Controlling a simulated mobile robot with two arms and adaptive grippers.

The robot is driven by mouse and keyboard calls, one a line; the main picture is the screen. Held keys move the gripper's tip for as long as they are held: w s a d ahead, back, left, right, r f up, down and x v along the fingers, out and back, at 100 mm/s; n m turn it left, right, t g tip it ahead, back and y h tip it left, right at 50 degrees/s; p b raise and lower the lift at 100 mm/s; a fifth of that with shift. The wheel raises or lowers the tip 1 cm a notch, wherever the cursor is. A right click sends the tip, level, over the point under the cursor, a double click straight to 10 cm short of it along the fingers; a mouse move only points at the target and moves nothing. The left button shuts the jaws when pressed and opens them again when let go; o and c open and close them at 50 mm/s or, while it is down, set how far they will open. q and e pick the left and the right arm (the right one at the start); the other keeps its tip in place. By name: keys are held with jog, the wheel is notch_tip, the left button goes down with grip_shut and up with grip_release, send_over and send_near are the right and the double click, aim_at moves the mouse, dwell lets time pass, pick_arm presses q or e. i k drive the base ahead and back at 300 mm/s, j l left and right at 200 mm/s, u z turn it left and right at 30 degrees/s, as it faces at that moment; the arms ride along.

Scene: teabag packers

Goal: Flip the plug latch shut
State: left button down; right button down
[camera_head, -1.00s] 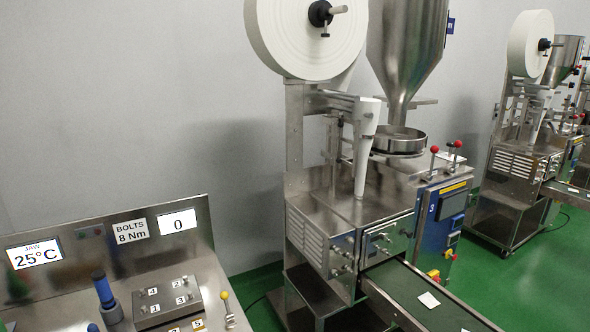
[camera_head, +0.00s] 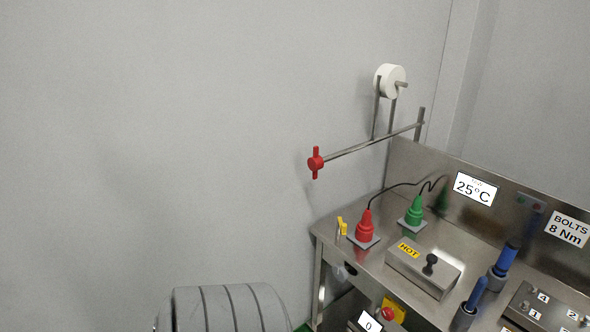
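A red plug-like piece (camera_head: 364,228) stands upright on a grey square base on the steel bench. A green one (camera_head: 414,213) stands upright on its own base behind it to the right. A small yellow piece (camera_head: 342,226) stands at the bench's left edge, beside the red plug. I cannot tell which part is the plug latch, or whether it is open or shut. Neither of my grippers is in view.
The steel bench (camera_head: 383,278) holds a metal block labelled HOT (camera_head: 425,268) and blue-handled tools (camera_head: 503,262). A red-handled rod (camera_head: 316,163) and white roll (camera_head: 390,81) rise behind it. A red button (camera_head: 388,314) sits at the front.

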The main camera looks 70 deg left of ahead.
aim_at(343, 226)
jog(key=u, duration=1.75)
